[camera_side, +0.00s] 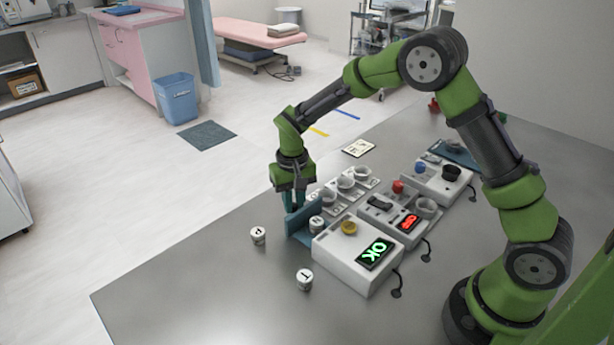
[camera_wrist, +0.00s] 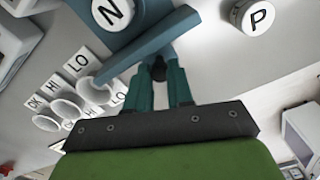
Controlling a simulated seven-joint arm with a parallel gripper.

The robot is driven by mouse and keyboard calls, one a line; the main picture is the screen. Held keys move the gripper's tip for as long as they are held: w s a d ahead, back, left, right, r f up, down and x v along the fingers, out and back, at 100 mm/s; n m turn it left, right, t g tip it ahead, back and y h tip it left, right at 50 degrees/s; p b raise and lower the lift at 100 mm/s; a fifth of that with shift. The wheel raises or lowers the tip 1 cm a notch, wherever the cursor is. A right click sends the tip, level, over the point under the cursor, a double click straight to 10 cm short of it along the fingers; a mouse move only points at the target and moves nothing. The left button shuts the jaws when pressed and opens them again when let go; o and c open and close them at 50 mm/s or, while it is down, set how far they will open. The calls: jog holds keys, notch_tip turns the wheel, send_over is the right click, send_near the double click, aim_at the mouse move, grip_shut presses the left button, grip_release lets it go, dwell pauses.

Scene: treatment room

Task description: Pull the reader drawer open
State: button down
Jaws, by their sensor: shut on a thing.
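The reader is a white box (camera_side: 343,262) with a green "OK" display (camera_side: 375,253) and a yellow knob. Its blue-grey drawer (camera_side: 296,226) stands out from the box on the far-left side, so it is at least partly open. A white vial marked N (camera_side: 316,224) sits in the drawer behind its front panel; the wrist view also shows the vial (camera_wrist: 112,12) and the drawer front (camera_wrist: 135,48). My gripper (camera_side: 293,204) is at the outer side of the drawer front. In the wrist view its teal fingers (camera_wrist: 159,72) are shut on a dark handle, mostly hidden between them.
A vial marked P (camera_wrist: 254,16) and another vial (camera_side: 304,279) stand on the grey table. A rack with cups (camera_side: 346,184) and labels lies close behind the drawer. The table's left front is clear.

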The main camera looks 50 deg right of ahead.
jog(key=c, duration=1.3)
grip_release()
jog(key=shift+o, duration=0.2)
jog(key=shift+r, duration=0.15)
notch_tip(320, 180, up, 17)
jog(key=shift+w, duration=0.1)
jog(key=s+r+t+y, duration=0.1)
jog(key=s+r+t, duration=0.1)
jog(key=s, duration=0.9)
jog(key=s+d+r+t+y, duration=0.1)
jog(key=s+t, duration=0.4)
jog(key=s, duration=0.7)
jog(key=shift+r+n, duration=0.3)
jog(key=shift+r, duration=0.35)
